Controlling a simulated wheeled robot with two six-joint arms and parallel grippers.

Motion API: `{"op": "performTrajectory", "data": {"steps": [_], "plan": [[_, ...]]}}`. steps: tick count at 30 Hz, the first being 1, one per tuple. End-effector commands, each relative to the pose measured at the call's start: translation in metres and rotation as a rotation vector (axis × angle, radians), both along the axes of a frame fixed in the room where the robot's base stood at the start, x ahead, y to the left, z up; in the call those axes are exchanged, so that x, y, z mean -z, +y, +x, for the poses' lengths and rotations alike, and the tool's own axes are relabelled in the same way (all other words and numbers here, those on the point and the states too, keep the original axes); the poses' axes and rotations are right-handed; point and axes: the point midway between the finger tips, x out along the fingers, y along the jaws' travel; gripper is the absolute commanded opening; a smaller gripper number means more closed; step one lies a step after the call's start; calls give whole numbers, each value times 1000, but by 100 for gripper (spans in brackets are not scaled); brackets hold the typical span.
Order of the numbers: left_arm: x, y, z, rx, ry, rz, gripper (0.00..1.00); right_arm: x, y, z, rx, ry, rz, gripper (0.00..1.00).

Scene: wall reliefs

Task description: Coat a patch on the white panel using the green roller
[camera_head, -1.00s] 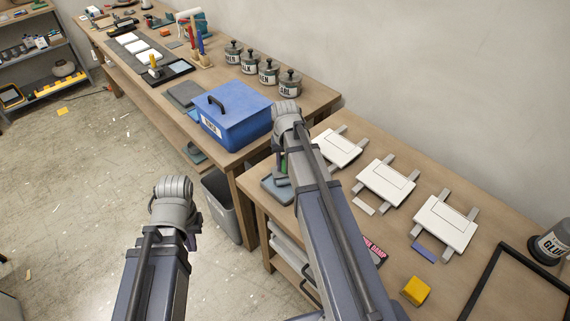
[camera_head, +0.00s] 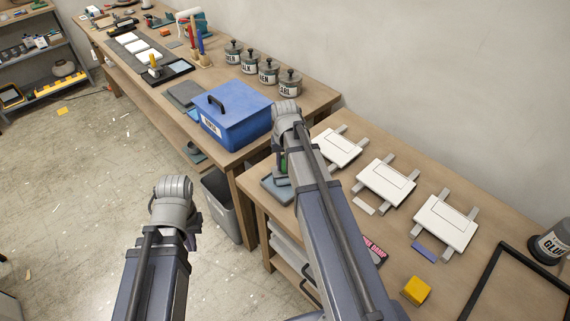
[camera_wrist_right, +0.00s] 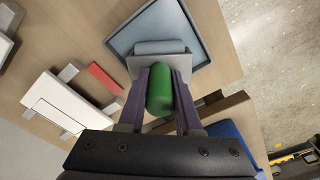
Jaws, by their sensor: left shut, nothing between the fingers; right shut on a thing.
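My right gripper (camera_wrist_right: 160,95) is shut on the green handle of the green roller (camera_wrist_right: 160,88). The roller's grey-blue head (camera_wrist_right: 160,47) is over or in a blue-grey tray (camera_wrist_right: 203,22); I cannot tell whether it touches the bottom. In the head view the tray (camera_head: 275,192) sits at the table's left edge, with the right gripper (camera_head: 283,163) largely hidden behind my arm. Three white panels (camera_head: 338,148) (camera_head: 386,181) (camera_head: 444,223) lie in a row on the table. One white panel (camera_wrist_right: 60,103) shows left in the wrist view. My left gripper (camera_head: 193,241) is shut and empty, left of the table.
A red strip (camera_wrist_right: 103,80) lies near one panel; a white strip (camera_head: 364,207) and a blue strip (camera_head: 424,252) lie near the others. A yellow block (camera_head: 416,291), a black frame (camera_head: 490,262) and a glue jar (camera_head: 551,243) are at right. A blue box (camera_head: 235,112) stands on the neighbouring bench.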

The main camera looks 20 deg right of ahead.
Motion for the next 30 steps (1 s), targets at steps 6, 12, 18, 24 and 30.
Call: {"op": "performTrajectory", "data": {"steps": [6,12,18,24,30], "plan": [[-6,0,0,0,0,0,0,-6,0,0,0,0,1,0],[-22,0,0,0,0,0,0,-22,0,0,0,0,1,0],[-38,0,0,1,0,0,0,-38,0,0,0,0,0,0],[-53,0,0,1,0,0,0,-53,0,0,0,0,0,0],[-68,0,0,2,0,0,0,-68,0,0,0,0,0,0]]}}
